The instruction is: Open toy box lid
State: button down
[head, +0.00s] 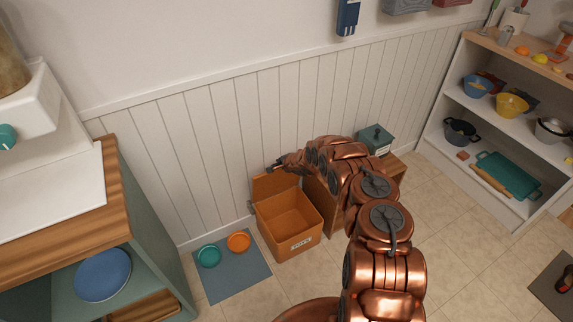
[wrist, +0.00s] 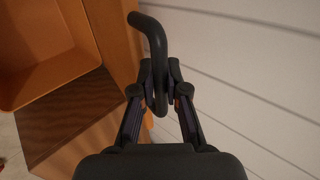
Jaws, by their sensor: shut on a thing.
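The orange toy box (head: 290,240) stands on the floor against the panelled wall. Its lid (head: 270,186) stands up at the back, leaving the empty inside in view. My gripper (head: 277,166) is at the lid's upper edge, small in the head view. In the wrist view my gripper (wrist: 160,82) is shut on a dark bent lid handle (wrist: 152,32). The box's inside (wrist: 45,50) shows at the left of that view, with the lid (wrist: 118,40) edge-on beside the handle.
A grey mat (head: 236,285) with a teal bowl (head: 209,256) and an orange bowl (head: 238,242) lies left of the box. The white wall (wrist: 250,70) is close to my gripper.

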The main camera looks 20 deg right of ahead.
jog(key=shift+a, duration=0.25)
jog(key=c, duration=1.5)
grip_release()
jog(key=o, duration=0.3)
jog(key=shift+d, duration=0.15)
jog(key=shift+s+r, duration=0.1)
jog(key=shift+r, duration=0.05)
jog(key=v, duration=1.1)
jog(key=shift+s+r, duration=0.2)
jog(key=shift+s, duration=0.1)
